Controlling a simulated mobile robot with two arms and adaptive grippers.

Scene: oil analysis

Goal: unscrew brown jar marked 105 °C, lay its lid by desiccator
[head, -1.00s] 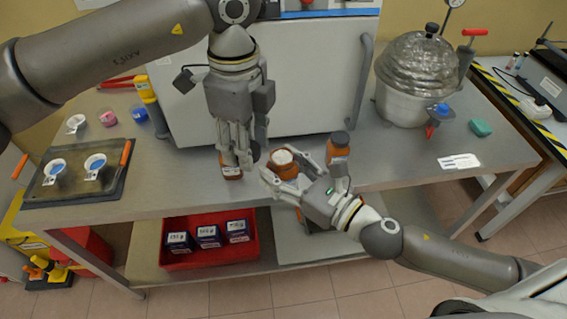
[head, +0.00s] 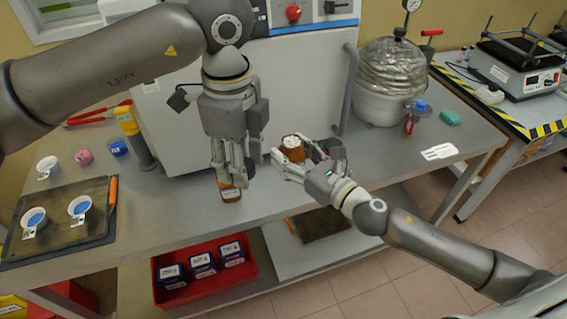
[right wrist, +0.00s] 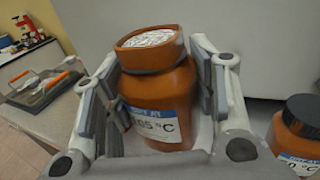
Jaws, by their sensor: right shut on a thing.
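The brown jar (head: 292,148) marked 105 °C is in my right gripper (head: 308,160). The right wrist view shows the jar (right wrist: 158,95) upright between the fingers, its label facing the camera. Its top is open, with a whitish, crumpled-looking surface inside the orange rim. My left gripper (head: 232,180) points down left of the jar, with a dark round lid (head: 249,168) at its fingertips, seen nearly edge-on. Another brown jar (head: 230,194) stands under these fingers, its top hidden. The desiccator (head: 392,85), a wrapped dome on a white base, stands at the back right.
A black-lidded brown jar (right wrist: 300,130) stands right of the held one in the right wrist view. A blue-and-red valve (head: 415,112), a green block (head: 449,117) and a white label card (head: 440,151) lie near the desiccator. The bench front between card and right gripper looks clear.

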